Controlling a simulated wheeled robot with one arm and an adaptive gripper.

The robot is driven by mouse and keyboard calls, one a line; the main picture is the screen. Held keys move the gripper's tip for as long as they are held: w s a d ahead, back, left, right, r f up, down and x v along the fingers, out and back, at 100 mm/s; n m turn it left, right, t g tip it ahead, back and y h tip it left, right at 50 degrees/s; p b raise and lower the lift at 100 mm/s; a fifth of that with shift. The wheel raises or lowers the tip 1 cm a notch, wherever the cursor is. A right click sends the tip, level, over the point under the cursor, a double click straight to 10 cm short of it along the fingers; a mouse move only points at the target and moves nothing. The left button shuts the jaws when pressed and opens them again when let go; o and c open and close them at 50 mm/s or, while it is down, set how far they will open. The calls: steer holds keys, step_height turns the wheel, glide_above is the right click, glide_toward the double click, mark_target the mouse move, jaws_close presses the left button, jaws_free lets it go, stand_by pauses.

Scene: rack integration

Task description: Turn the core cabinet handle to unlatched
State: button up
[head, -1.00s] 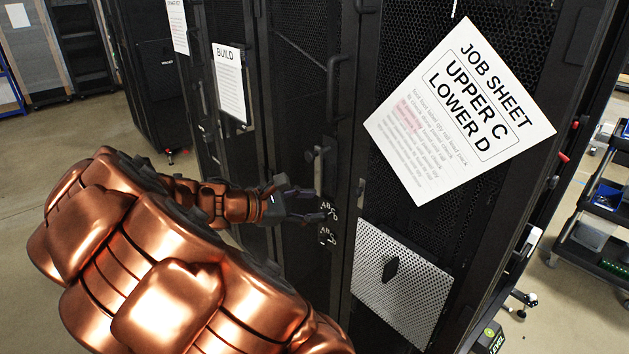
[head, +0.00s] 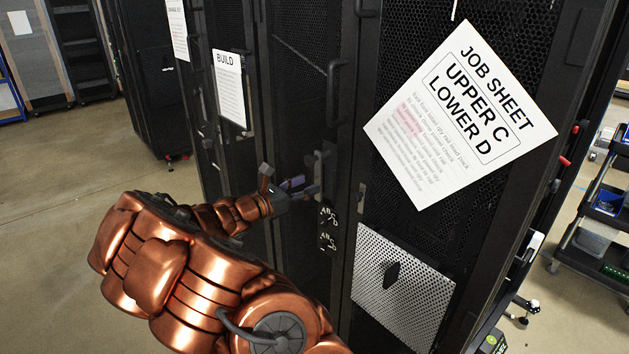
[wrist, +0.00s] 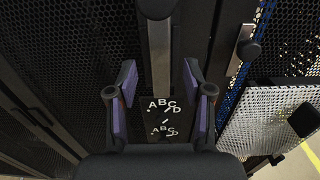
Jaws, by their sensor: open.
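The cabinet handle (head: 318,172) is a grey upright lever on the dark door frame, just above two lettered dials. In the wrist view the handle (wrist: 160,50) runs upright at the top middle, with a dark rounded knob. My gripper (head: 304,188) is at the handle's left side in the head view. In the wrist view my gripper (wrist: 160,82) is open, with purple-padded fingers to the left and right of the handle's line. I cannot tell whether they touch it. The upper dial (wrist: 160,105) and lower dial (wrist: 165,130) show between and below the fingers.
A job sheet (head: 460,115) reading "UPPER C, LOWER D" hangs on the mesh door at right. A perforated light panel (head: 400,285) sits below it. A BUILD sheet (head: 230,88) hangs at left. A trolley (head: 600,225) stands at far right. Floor is clear at left.

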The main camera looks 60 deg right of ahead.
mark_target(317, 180)
steer(key=shift+x, duration=1.85)
jaws_close()
